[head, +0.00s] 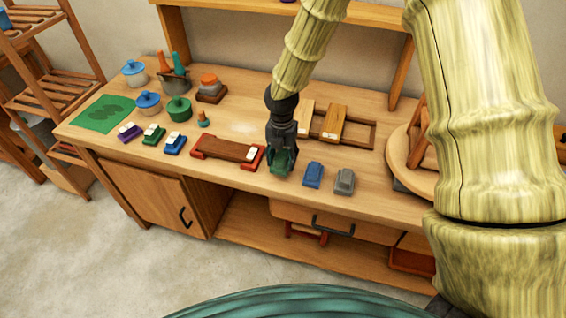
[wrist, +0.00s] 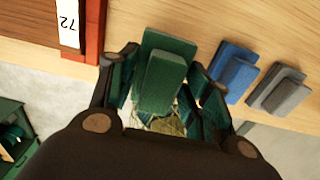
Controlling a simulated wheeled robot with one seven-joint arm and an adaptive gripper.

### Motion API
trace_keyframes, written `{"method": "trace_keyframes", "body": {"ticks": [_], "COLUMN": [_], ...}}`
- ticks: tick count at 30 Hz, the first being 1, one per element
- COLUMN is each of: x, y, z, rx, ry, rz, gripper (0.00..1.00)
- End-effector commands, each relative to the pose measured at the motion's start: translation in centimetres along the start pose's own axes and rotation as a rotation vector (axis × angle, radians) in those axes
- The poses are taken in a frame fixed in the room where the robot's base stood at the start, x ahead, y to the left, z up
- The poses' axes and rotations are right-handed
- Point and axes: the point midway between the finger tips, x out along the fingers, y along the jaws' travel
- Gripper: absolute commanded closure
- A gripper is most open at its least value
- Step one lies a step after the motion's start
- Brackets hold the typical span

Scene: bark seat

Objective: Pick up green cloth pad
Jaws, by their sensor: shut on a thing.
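The green cloth pad (wrist: 166,75) is a dark green block with a raised smaller block on it. In the wrist view it sits between the two fingers of my gripper (wrist: 165,95), which is shut on it. In the head view my gripper (head: 280,160) points down at the front of the wooden bench top, right of a red-ended brown tray. The pad there is largely hidden by the fingers. I cannot tell whether the pad touches the bench top or is just above it.
A blue pad (head: 313,174) and a grey pad (head: 344,181) lie just right of my gripper. The red-ended brown tray (head: 228,150) is close on the left. A wooden frame with blocks (head: 334,122) lies behind. The bench's front edge is near.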

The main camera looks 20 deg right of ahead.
Motion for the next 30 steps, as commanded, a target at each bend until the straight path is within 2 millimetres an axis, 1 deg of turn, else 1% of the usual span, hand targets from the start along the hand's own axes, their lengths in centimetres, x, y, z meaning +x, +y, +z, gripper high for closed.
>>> {"method": "trace_keyframes", "body": {"ticks": [1,5,12,15,18,22,25,30], "x": [0.4,0.1,-0.4,-0.7,-0.8,-1.1,-1.1,-1.2], "y": [0.0,0.2,0.6,0.8,0.9,1.0,1.0,1.1], "z": [-1.2,-4.0,-9.5,-11.4,-12.9,-14.1,-14.7,-15.0], "rx": [-0.004,-0.006,-0.006,-0.005,-0.005,-0.003,-0.002,-0.001], "ry": [0.001,0.001,0.0,0.0,0.001,0.001,0.001,0.001], "rz": [-0.003,-0.003,-0.003,-0.002,-0.003,-0.002,-0.002,-0.002], "gripper": [0.76,0.76,0.76,0.76,0.76,0.76,0.76,0.76]}}
